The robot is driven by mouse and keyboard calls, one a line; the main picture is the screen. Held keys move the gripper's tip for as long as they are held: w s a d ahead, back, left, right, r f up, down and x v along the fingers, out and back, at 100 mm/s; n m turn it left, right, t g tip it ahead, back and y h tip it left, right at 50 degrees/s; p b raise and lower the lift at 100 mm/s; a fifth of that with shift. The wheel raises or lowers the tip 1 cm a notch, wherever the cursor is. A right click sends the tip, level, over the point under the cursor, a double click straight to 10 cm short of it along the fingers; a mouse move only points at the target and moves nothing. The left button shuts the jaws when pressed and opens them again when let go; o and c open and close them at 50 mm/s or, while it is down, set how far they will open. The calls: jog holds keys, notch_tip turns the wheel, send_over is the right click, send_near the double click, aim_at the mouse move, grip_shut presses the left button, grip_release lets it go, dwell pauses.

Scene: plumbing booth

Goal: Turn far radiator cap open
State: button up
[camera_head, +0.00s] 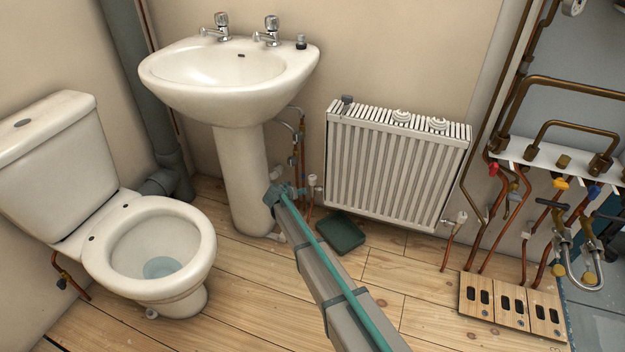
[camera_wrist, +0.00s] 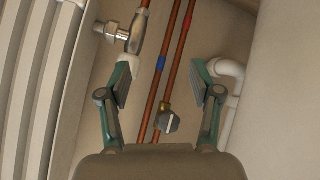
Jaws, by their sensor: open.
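The white radiator (camera_head: 398,165) hangs on the wall right of the sink. A small white cap (camera_head: 312,180) is on the valve at its left end, and another white cap (camera_head: 461,217) is at its lower right. My gripper (camera_head: 287,190) is beside the left valve, between the sink pedestal and the radiator. In the wrist view my gripper (camera_wrist: 160,84) is open, with nothing held. A white cap (camera_wrist: 127,66) on a metal valve (camera_wrist: 114,32) shows by the left finger, which partly covers it. I cannot tell whether they touch.
Copper pipes (camera_wrist: 172,60) run between the fingers, with a small grey tap handle (camera_wrist: 169,122) on one. A white waste pipe (camera_wrist: 231,75) is near the right finger. The sink pedestal (camera_head: 241,165) stands close by. A dark green tray (camera_head: 341,233) lies on the floor below.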

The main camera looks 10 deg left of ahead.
aim_at(311, 180)
jog(key=w+d+m+t+h, duration=0.1)
jog(key=w+d+m, duration=0.1)
jog(key=w, duration=0.1)
jog(key=w+d+m+b, duration=0.1)
jog(key=w+d+m, duration=0.1)
jog(key=w, duration=0.1)
jog(key=w+d+f+m+t+h+b, duration=0.1)
jog(key=w+d+m, duration=0.1)
jog(key=w, duration=0.2)
jog(key=shift+t+h, duration=0.3)
dwell(0.4)
jog(key=c, duration=1.2)
